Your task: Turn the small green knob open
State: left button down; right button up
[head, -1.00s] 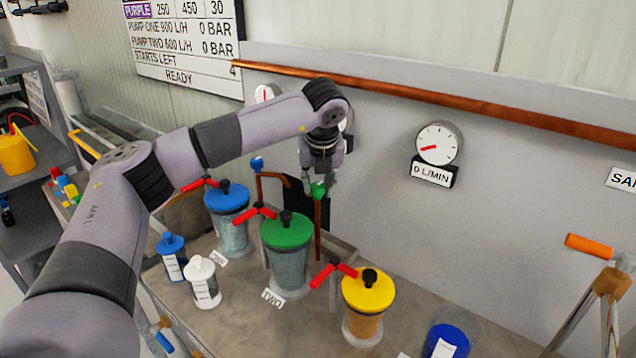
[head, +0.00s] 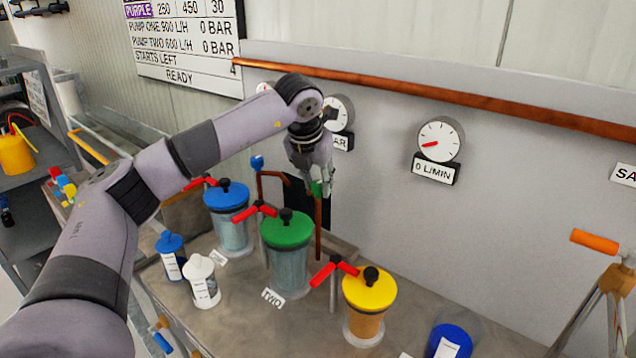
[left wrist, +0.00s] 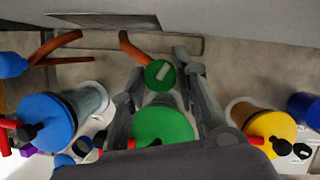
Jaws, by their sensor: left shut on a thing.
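The small green knob (head: 316,188) sits on top of a thin copper pipe behind the green-lidded pot. In the left wrist view the knob (left wrist: 160,74) is round, with a short pale bar mark lying slanted on its face. My left gripper (head: 314,184) reaches down from above, tilted, with its fingers on both sides of the knob. In the left wrist view the two fingers (left wrist: 161,80) flank the knob, and the gripper is shut on it. Part of the knob is hidden by the fingers in the head view. My right gripper is not in view.
Pots with blue (head: 226,196), green (head: 286,229) and yellow (head: 370,287) lids stand close in front on the bench. Red-handled valves (head: 254,210) are between them. A small blue knob (head: 257,162) is left of the gripper. Gauges (head: 438,141) hang on the wall behind.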

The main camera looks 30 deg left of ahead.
pick_arm(q)
jog(key=m+h, duration=0.1)
jog(key=m, duration=0.1)
jog(key=shift+a+m+p, duration=0.15)
jog(key=shift+m+p, duration=0.2)
jog(key=shift+m, duration=0.05)
jog(key=m+h+p, duration=0.1)
jog(key=m, duration=0.1)
jog(key=shift+r+m, duration=0.15)
jog(key=shift+m, duration=0.25)
jog(key=m+h+p, duration=0.1)
jog(key=m, duration=0.1)
jog(key=m+p, duration=0.2)
jog(key=shift+w+a+g+h, duration=0.1)
jog(key=shift+g+h, duration=0.3)
jog(key=shift+m+g+h+p, duration=0.3)
jog(key=shift+m+p, duration=0.4)
jog(key=shift+m, duration=0.6)
jog(key=c, duration=1.3)
grip_release()
